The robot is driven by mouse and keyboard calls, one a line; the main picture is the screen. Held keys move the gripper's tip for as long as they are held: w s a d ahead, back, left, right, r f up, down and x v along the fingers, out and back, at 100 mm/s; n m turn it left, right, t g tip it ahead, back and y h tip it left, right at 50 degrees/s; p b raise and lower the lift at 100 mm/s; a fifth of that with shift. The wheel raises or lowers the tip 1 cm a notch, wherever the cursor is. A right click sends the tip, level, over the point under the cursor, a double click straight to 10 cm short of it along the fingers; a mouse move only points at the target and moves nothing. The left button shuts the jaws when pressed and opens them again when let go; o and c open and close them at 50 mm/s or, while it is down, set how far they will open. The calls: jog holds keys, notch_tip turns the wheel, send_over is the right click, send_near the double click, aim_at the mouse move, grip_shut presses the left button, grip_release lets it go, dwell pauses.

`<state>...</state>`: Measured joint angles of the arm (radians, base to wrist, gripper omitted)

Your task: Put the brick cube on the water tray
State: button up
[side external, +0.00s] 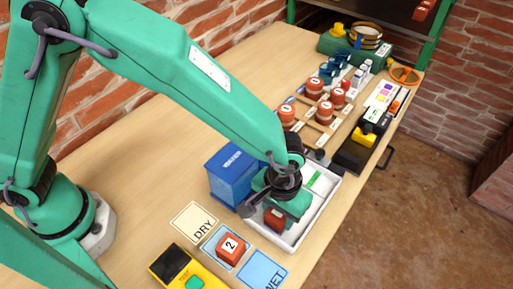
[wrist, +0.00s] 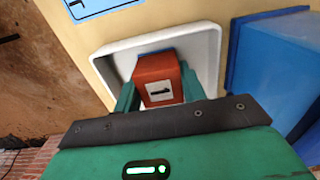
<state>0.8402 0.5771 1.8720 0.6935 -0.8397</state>
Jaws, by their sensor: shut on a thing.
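The brick cube (wrist: 158,72) is red-brown with a white label bearing a dark mark. It sits between the green fingers of my gripper (wrist: 155,95), which are shut on it. The water tray (wrist: 211,42) is a white shallow tray with a raised rim, under and around the cube in the wrist view. In the side external view, my gripper (side external: 275,212) holds the cube (side external: 274,219) over the left part of the tray (side external: 322,203). I cannot tell whether the cube touches the tray floor. My wrist hides part of the tray.
A blue box (side external: 228,178) stands close to the tray's left. A second cube marked 2 (side external: 230,247) sits on a blue card in front. A DRY card (side external: 194,221), a WET card (side external: 262,270) and a yellow device (side external: 190,275) lie nearby. Several red weights (side external: 315,87) stand behind.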

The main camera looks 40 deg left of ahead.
jog(key=shift+f, duration=0.2)
jog(key=o, duration=1.1)
jog(key=shift+f, duration=0.1)
jog(key=shift+c, duration=0.2)
notch_tip(320, 180, up, 12)
jog(key=shift+f, duration=0.2)
jog(key=shift+r, duration=0.4)
